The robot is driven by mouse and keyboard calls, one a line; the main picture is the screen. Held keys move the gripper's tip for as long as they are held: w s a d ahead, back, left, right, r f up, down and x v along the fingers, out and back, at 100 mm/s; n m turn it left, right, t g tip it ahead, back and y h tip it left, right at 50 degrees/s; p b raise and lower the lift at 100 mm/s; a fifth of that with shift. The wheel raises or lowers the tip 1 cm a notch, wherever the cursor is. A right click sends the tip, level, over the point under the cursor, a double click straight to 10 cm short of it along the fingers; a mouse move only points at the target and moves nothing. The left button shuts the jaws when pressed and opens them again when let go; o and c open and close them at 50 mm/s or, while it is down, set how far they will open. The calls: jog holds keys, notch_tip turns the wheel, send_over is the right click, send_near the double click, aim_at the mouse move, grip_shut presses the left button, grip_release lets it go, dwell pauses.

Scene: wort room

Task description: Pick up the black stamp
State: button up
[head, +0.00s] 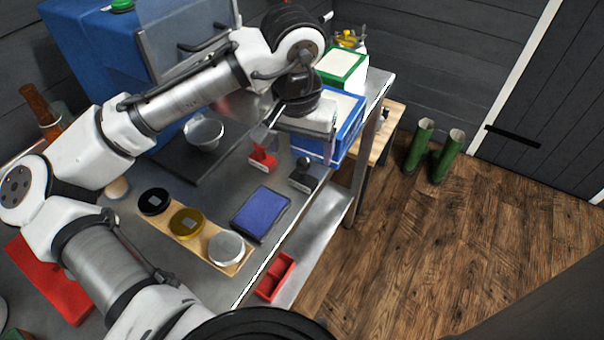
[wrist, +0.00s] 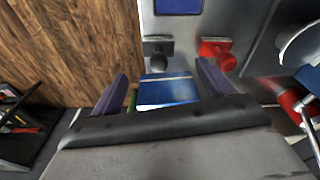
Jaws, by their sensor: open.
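The black stamp (head: 302,178) stands on the metal table near its right edge, knob handle up. In the wrist view the black stamp (wrist: 158,50) is ahead of my fingers, a little left of centre. My gripper (head: 294,143) is open and empty, above and behind the stamp, near the blue box. In the wrist view my gripper (wrist: 162,82) shows both fingers spread apart, not touching the stamp. The fingers are partly hidden in the head view.
A red stamp (head: 262,158) stands close left of the black one. A blue ink pad (head: 260,214) lies in front. A blue box (head: 350,132) stands just behind, seen between my fingers in the wrist view (wrist: 168,92). A wooden board with several round tins (head: 186,222) is left.

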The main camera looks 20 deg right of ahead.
aim_at(303, 161)
jog(key=shift+w+d+f+p, duration=0.15)
jog(key=shift+f+p, duration=0.1)
jog(key=shift+f, duration=0.95)
jog(key=shift+w+d+f+p, duration=0.1)
jog(key=shift+d+f+p, duration=0.1)
jog(key=shift+f, duration=1.05)
jog(key=shift+w+d+f+p, duration=0.15)
jog(key=shift+f+p, duration=0.1)
jog(key=shift+f, duration=0.95)
jog(key=shift+s, duration=0.1)
jog(key=c, duration=1.1)
jog(key=shift+o, duration=0.2)
